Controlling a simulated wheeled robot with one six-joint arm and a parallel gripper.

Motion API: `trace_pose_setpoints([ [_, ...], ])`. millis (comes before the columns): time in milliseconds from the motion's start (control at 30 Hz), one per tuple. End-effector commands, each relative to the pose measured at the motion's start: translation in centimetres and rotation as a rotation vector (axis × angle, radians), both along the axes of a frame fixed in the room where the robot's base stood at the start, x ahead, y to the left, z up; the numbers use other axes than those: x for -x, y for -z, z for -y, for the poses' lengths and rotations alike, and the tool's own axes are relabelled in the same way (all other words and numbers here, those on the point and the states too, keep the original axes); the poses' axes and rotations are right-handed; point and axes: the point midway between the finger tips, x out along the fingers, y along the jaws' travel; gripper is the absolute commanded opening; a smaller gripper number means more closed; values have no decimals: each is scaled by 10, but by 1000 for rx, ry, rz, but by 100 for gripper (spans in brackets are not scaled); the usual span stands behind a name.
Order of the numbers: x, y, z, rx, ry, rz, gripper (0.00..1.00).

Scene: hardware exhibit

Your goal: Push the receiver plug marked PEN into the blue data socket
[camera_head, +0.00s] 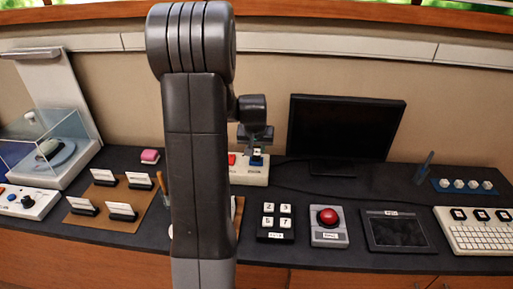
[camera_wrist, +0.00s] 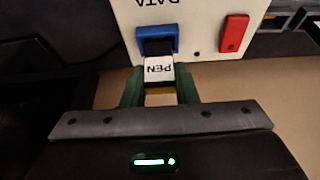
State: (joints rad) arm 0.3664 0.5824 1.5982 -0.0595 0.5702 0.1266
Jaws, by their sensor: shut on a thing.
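The receiver plug (camera_wrist: 160,69) has a white label reading PEN, upside down in the wrist view. My gripper (camera_wrist: 158,84) is shut on it, with a green finger on each side. The plug's dark front end is at the mouth of the blue data socket (camera_wrist: 157,34), lined up with it; I cannot tell how deep it sits. The socket is on a cream box (camera_wrist: 200,16) lettered DATA. In the head view my gripper (camera_head: 256,143) is above the blue socket (camera_head: 257,161), and my arm hides part of the box.
A red part (camera_wrist: 233,33) is beside the socket on the box. A black monitor (camera_head: 345,126) stands to the right. A keypad (camera_head: 276,221), a red button unit (camera_head: 328,226) and a tablet (camera_head: 399,232) line the counter's front. Label stands (camera_head: 121,211) are at left.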

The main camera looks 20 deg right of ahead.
Motion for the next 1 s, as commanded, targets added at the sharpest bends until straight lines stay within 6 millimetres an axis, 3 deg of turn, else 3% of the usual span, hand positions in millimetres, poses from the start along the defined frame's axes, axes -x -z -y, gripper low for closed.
trace_pose_setpoints([
  [1000, 0, 16, 0, 0, 0, 0, 5],
])
